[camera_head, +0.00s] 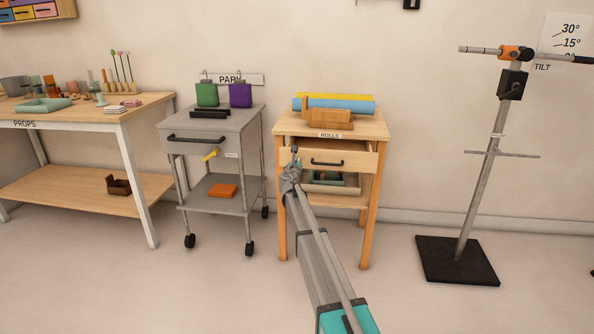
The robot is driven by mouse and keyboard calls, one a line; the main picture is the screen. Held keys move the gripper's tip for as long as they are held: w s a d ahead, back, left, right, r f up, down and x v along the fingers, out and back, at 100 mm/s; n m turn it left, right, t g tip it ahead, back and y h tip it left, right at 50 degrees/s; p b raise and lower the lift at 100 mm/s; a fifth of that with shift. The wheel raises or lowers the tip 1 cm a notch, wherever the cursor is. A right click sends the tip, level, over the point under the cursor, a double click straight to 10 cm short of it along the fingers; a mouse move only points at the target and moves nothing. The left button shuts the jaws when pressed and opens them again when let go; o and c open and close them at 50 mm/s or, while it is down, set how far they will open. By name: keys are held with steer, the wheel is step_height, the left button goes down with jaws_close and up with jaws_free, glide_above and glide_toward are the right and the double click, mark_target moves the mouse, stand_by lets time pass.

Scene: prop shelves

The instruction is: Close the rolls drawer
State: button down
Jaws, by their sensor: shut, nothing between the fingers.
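The rolls drawer (345,160) is the light wood drawer with a black handle (327,162), in the wooden stand (373,133) labelled ROLLS. It sits partly pulled out, and its dark interior shows above the front panel. My gripper (295,149) is shut and empty. It appears at the left part of the drawer front, left of the handle. I cannot tell whether its tip touches the drawer. My arm covers the lower left of the stand.
Rolls (334,104) in blue and yellow lie on top of the stand with a wooden rack. A tray (350,187) with items sits on the shelf below the drawer. A grey wheeled cart (245,127) stands close on the left. A tilt post (478,192) stands right, with clear floor between.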

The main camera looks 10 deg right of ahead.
steer(key=x, duration=1.2)
steer(key=shift+w+d, duration=0.1)
steer(key=shift+w, duration=0.45)
steer(key=v, duration=1.4)
steer(key=shift+s, duration=0.3)
